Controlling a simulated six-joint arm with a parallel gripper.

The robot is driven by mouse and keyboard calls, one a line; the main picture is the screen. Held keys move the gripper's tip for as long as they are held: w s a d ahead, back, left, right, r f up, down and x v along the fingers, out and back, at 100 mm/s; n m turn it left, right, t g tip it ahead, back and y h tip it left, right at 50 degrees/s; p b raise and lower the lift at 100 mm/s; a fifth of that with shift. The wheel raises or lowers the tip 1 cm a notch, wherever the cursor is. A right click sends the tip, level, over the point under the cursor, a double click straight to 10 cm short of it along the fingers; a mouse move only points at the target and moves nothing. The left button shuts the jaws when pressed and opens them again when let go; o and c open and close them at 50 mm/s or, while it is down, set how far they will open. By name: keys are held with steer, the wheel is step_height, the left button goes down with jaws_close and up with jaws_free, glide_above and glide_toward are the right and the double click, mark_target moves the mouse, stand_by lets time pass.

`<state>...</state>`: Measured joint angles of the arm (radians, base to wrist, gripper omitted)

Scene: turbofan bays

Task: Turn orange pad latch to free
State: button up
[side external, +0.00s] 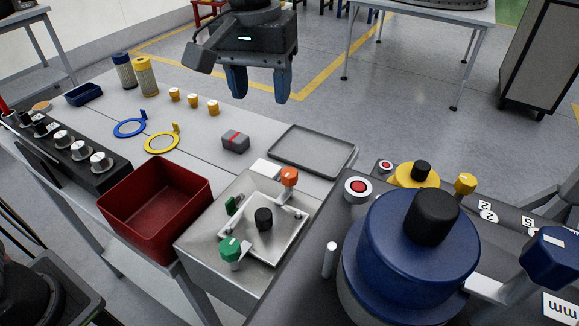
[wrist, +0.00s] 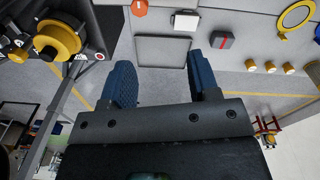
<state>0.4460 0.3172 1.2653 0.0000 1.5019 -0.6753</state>
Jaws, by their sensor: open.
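The orange pad latch (side external: 289,177) is an orange knob at the back right corner of a square metal plate (side external: 285,244) on a grey box. In the wrist view the orange knob (wrist: 139,7) shows at the top edge, partly cut off. A green latch (side external: 229,249) stands at the plate's front left corner, and a black knob (side external: 263,218) is in its middle. My gripper (side external: 260,86) is open and empty, with two blue fingers, high up and behind the latch, apart from it. In the wrist view its fingers (wrist: 159,72) are spread with nothing between them.
A grey tray (side external: 312,168), a small grey block with a red stripe (side external: 236,141) and a red bin (side external: 127,217) lie near the box. A large blue knob unit (side external: 410,250) stands at front right. Yellow and blue rings lie at the left.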

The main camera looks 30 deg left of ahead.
mark_target(290, 171)
steer(key=shift+g, duration=0.3)
steer(key=d+f, duration=0.1)
steer(key=f, duration=0.4)
steer(key=d+f, duration=0.1)
steer(key=f, duration=0.4)
steer(key=w+d+f, duration=0.1)
steer(key=d+f, duration=0.1)
steer(key=f, duration=0.3)
steer(key=shift+w+f, duration=0.1)
steer(key=shift+f, duration=0.05)
steer(key=c, duration=0.9)
